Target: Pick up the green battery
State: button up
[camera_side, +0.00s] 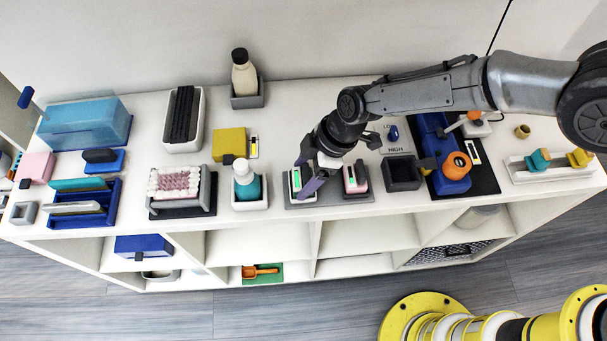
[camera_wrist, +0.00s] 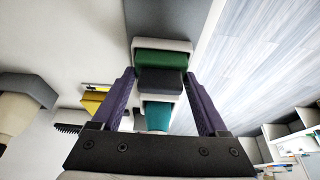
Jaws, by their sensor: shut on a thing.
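The green battery (camera_wrist: 162,60) has a dark block on its face and lies between the purple fingers of my gripper (camera_wrist: 160,76) in the wrist view. A light rim shows around its far side. In the side view my gripper (camera_side: 308,184) reaches down at the left slot of the grey charging dock (camera_side: 328,197). The green battery (camera_side: 296,179) shows there as a pale piece with a green strip, partly hidden by the fingers. My gripper is shut on it. I cannot tell whether it is clear of the slot.
A pink battery (camera_side: 354,180) stands in the dock's right slot. A teal-and-white bottle (camera_side: 247,184) in a white holder stands close on the left. An empty dark box (camera_side: 402,174) is to the right. The shelf's front edge is near the dock.

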notch_tip(320, 180, up, 3)
jog(key=shift+f, duration=0.1)
jog(key=s+d+r+n, duration=0.1)
jog(key=s+d+r, duration=0.8)
jog(key=d+r, duration=0.2)
jog(key=w+d+f+m, duration=0.1)
jog(key=w+d+f, duration=0.1)
jog(key=w+d, duration=1.9)
jog(key=shift+w+f, duration=0.4)
jog(key=shift+w, duration=0.15)
jog(key=shift+f, duration=0.1)
